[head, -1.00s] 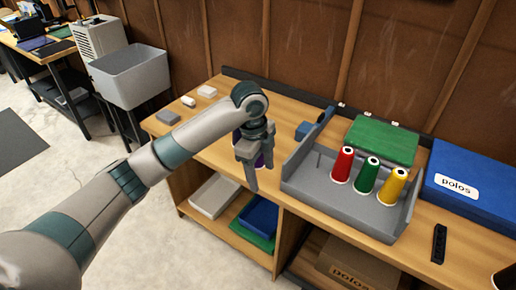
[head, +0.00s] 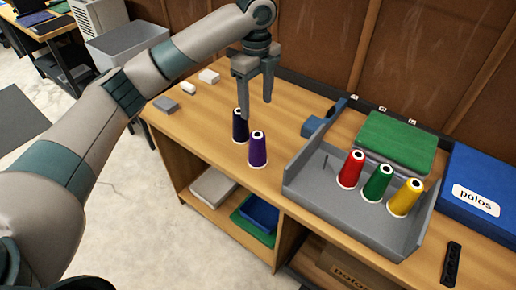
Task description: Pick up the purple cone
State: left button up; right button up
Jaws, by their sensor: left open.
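The purple cone (head: 258,149) stands upright on the wooden table (head: 205,139), left of the grey tray. A dark navy or black cone (head: 240,126) stands upright just behind it to the left. My left gripper (head: 255,97) is open and empty, pointing down, above and beyond the two cones in the picture. It appears apart from the purple cone. My right gripper is not in view.
The grey tray (head: 345,199) holds red (head: 351,170), green (head: 377,184) and yellow (head: 405,198) cones. A blue tape dispenser-like object (head: 318,123) stands behind it. Small blocks lie at left.

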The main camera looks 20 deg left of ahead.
pick_arm(q)
jog(key=p, duration=0.2)
send_over(257, 133)
jog(key=s, duration=0.2)
notch_tip(257, 133, down, 7)
jog(key=f, duration=0.3)
jog(key=f+p, duration=0.1)
jog(key=shift+w+d+f, duration=0.2)
jog(key=shift+w+f, duration=0.05)
jog(key=shift+f, duration=0.45)
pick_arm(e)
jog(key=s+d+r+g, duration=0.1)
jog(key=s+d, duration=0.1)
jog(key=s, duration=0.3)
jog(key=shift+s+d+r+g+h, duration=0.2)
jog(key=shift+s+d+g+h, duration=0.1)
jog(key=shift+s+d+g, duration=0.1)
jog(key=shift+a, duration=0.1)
